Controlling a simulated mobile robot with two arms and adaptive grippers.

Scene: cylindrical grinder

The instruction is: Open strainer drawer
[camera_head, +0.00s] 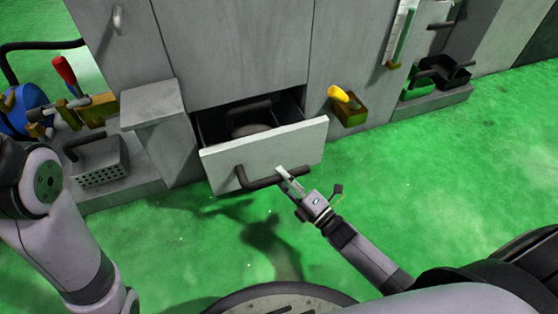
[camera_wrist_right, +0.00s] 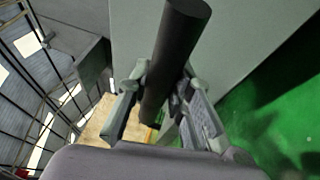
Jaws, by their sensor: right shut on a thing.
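The strainer drawer (camera_head: 262,155) is a grey drawer low in the machine's front. It stands pulled out, and its dark inside shows behind the front panel, with a dark handled object (camera_head: 250,128) in it. A dark bar handle (camera_head: 262,181) is on the drawer front. My right gripper (camera_head: 284,176) is at the right end of this handle and shut on it. In the right wrist view the dark handle (camera_wrist_right: 172,62) runs between the two fingers (camera_wrist_right: 155,105). My left arm is at the left of the head view; its gripper does not show.
A perforated grey basket (camera_head: 100,172) stands on the ledge left of the drawer. A red-handled tool (camera_head: 66,75) and a blue round part (camera_head: 25,108) are farther left. A yellow-handled item (camera_head: 346,100) and a black tray (camera_head: 440,75) are on the right. Green floor (camera_head: 430,160) lies open in front.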

